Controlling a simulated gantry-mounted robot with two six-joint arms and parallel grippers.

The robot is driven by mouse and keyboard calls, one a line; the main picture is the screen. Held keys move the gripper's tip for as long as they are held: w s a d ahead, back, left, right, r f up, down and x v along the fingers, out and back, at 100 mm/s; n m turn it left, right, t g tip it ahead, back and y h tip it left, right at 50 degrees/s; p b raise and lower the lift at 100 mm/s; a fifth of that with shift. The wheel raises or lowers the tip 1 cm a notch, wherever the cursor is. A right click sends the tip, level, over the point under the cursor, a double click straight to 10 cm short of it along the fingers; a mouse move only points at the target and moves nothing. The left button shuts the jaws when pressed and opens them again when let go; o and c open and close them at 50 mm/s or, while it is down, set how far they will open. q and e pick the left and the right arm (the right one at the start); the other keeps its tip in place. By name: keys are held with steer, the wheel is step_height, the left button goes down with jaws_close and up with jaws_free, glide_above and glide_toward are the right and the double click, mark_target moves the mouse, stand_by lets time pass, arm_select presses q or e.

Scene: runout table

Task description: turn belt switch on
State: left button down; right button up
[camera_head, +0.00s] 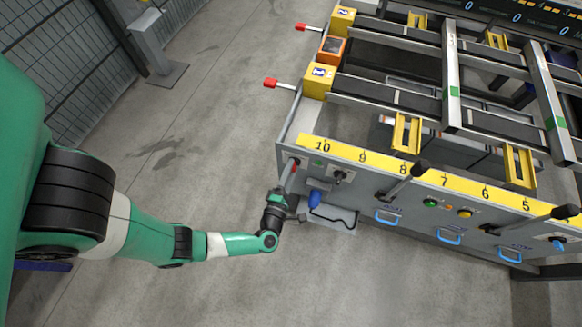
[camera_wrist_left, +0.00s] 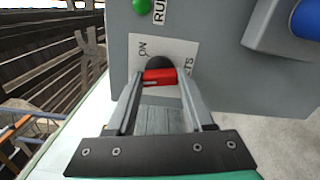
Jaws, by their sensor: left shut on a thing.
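The belt switch has a red handle (camera_wrist_left: 159,77) on a round dark base, on a white plate (camera_wrist_left: 134,48) marked "ON" at its upper left; another label at the right is partly cut off. In the head view the red handle (camera_head: 291,166) is at the left end of the table's grey front panel, below the number 10. My left gripper (camera_head: 285,182) reaches the panel there. In the left wrist view its two fingers (camera_wrist_left: 160,86) are shut on the red handle, one on each side. My right gripper is not in view.
A green lamp (camera_wrist_left: 140,6) is above the switch plate. A black knob (camera_head: 341,176) and a blue part (camera_head: 315,198) are close by on the panel. A black-handled lever (camera_head: 408,178) sticks out farther right.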

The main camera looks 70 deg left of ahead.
arm_select(q)
steer(key=m+p, duration=0.3)
steer(key=m, duration=0.8)
steer(key=shift+p, duration=0.3)
steer(key=shift+m, duration=0.3)
steer(key=shift+c, duration=1.4)
jaws_free()
steer(key=shift+d, duration=0.1)
steer(key=p+v, duration=0.1)
steer(key=v, duration=1)
steer(key=shift+s, duration=0.2)
